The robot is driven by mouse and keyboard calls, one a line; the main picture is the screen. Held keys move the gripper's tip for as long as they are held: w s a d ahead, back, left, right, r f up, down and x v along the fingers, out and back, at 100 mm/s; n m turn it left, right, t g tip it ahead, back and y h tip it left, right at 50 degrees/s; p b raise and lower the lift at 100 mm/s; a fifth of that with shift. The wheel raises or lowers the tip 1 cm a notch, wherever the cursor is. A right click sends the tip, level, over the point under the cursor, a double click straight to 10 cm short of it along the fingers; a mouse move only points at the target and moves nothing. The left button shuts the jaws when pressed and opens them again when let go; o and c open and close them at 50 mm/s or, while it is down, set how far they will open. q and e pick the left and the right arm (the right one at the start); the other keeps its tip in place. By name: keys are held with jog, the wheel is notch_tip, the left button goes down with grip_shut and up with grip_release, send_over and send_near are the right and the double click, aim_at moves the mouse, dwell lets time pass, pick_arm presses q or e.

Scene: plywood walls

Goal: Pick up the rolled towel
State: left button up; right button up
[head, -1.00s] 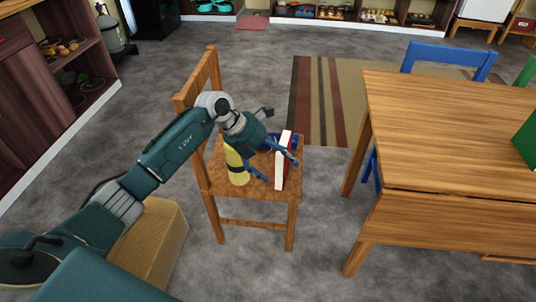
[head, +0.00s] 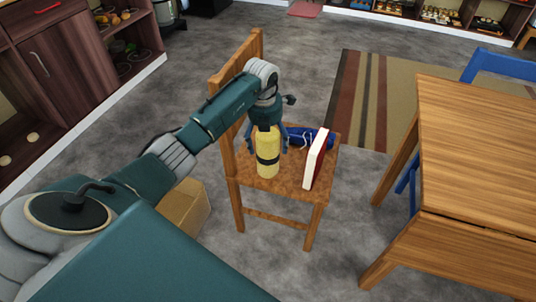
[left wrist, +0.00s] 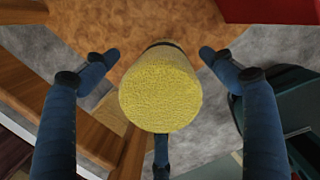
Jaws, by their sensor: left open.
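The rolled towel (head: 267,158) is a yellow roll with a dark band, standing upright on the seat of the wooden chair (head: 290,183). My left gripper (head: 267,142) points down over it, with blue fingers open on either side of its upper part. In the left wrist view the towel's round yellow end (left wrist: 160,92) sits between the spread fingers (left wrist: 160,58), with a gap at the two upper fingers. Contact with the lower finger cannot be told. My right gripper is not in view.
A red book with white pages (head: 317,158) stands upright on the seat, right of the towel. A blue object (head: 322,137) lies behind it. The chair's backrest (head: 236,62) rises left of the gripper. A wooden table (head: 480,150) is at right. A cardboard box (head: 183,212) is on the floor.

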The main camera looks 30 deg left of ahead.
pick_arm(q)
jog(key=f, duration=0.2)
jog(key=shift+w+f, duration=0.25)
jog(key=shift+f, duration=0.15)
jog(key=c, duration=1.3)
jog(key=shift+r, duration=0.1)
